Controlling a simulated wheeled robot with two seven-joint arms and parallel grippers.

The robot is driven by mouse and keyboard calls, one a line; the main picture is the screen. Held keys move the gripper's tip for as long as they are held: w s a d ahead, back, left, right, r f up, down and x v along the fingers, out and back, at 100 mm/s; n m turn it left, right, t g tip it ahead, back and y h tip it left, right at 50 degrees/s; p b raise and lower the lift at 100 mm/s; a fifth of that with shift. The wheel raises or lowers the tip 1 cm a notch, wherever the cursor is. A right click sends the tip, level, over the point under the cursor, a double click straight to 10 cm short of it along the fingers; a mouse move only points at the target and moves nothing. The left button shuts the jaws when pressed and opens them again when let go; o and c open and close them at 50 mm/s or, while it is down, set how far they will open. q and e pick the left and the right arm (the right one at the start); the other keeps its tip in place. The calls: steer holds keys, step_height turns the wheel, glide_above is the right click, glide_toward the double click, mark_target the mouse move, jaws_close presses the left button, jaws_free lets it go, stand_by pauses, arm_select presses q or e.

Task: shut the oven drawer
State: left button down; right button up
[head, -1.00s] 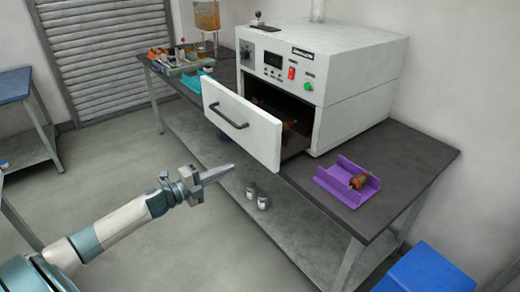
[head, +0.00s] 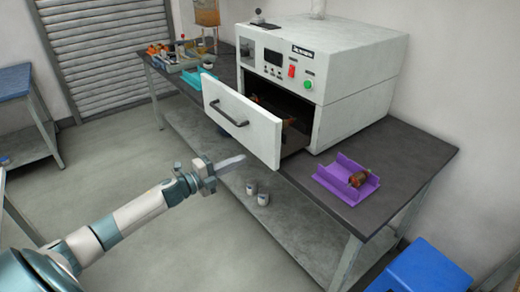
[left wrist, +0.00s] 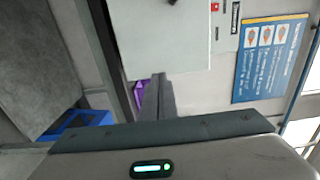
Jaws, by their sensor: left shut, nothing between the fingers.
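The white oven (head: 325,80) stands on the dark bench. Its drawer (head: 242,125) is pulled out toward me, with a dark handle (head: 228,115) on its front. Brownish parts show inside the drawer, partly hidden by its front panel. My left gripper (head: 238,160) is shut and empty, in front of and below the drawer front, apart from it in the head view. In the left wrist view the shut fingers (left wrist: 160,100) point toward a pale panel (left wrist: 160,40), which looks like the drawer front. My right gripper is not in view.
Two small cans (head: 263,199) stand on the lower shelf. A blue box (head: 430,267) is at lower right. The floor at left is clear.

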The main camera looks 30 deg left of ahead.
arm_select(q)
steer(key=p, duration=0.3)
glide_toward(268, 147)
steer(key=x, duration=0.5)
steer(key=shift+r, duration=0.1)
steer(key=shift+w+d, duration=0.3)
steer(key=shift+w, duration=0.35)
